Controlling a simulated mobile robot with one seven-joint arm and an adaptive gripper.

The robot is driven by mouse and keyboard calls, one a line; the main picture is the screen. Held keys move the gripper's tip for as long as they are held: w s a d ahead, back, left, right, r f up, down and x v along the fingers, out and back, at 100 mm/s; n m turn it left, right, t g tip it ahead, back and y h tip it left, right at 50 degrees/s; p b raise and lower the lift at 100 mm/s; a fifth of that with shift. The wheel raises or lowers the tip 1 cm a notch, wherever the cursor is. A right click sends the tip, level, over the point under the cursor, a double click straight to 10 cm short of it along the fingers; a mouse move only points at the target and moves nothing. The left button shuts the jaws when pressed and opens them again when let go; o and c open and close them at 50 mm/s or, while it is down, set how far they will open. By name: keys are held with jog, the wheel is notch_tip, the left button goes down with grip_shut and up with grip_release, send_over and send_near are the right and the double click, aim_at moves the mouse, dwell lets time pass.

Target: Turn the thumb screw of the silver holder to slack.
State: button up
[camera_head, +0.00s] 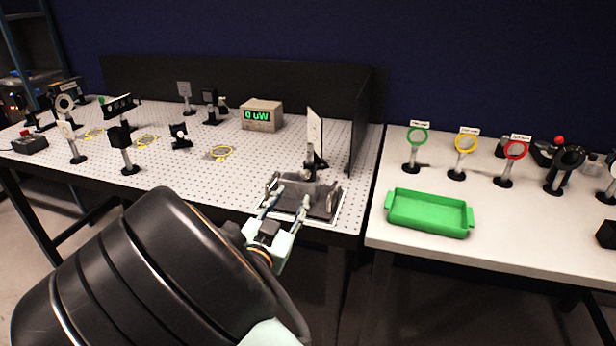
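My gripper (288,198) reaches over the front edge of the perforated table, its two fingers spread apart. The fingers are over or beside a low grey and dark fixture (322,206). I see nothing clearly held between them. A dark post with an upright white plate (315,130) stands just behind the fixture. Which part is the silver holder is not clear; it may be in this cluster. No thumb screw can be made out at this size, and the fingers partly cover the area.
A power meter (262,115) reading "0 uW" and several optics mounts stand on the perforated table (225,190). A black panel (362,120) rises behind the fixture. The right table holds a green tray (428,228) and coloured ring mounts (466,142). My arm covers the lower left.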

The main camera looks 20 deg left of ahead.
aim_at(305, 176)
jog(key=w, duration=1)
grip_shut()
